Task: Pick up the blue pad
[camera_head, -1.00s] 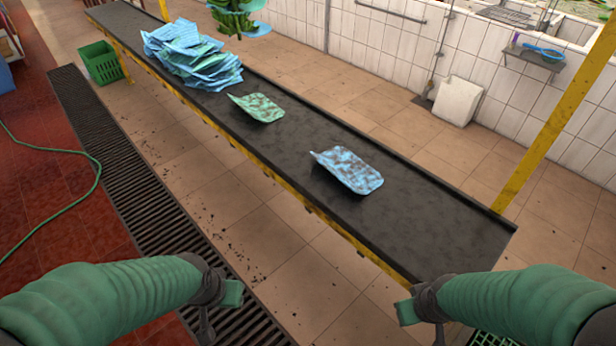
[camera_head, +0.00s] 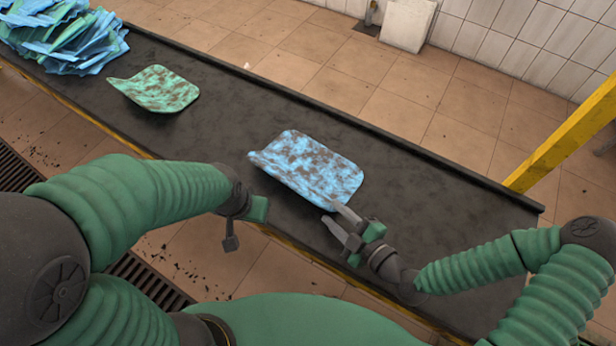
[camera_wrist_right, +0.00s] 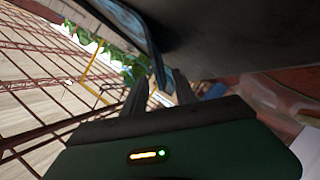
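The blue pad (camera_head: 312,168), mottled with brown and with a curled left edge, lies on the dark belt. My right gripper (camera_head: 337,219) is at the pad's near edge, with its two fingers apart. In the right wrist view, the fingers of my right gripper (camera_wrist_right: 160,88) are spread, and a thin bluish edge of the pad (camera_wrist_right: 153,52) shows between and beyond their tips. I cannot tell whether either finger touches it. My left gripper (camera_head: 232,238) hangs near the belt's front edge, away from the pad; its fingers are not clear.
A green mottled pad (camera_head: 156,90) lies farther left on the belt (camera_head: 224,118). A yellow post (camera_head: 560,140) stands at the right. The belt is bare right of the blue pad.

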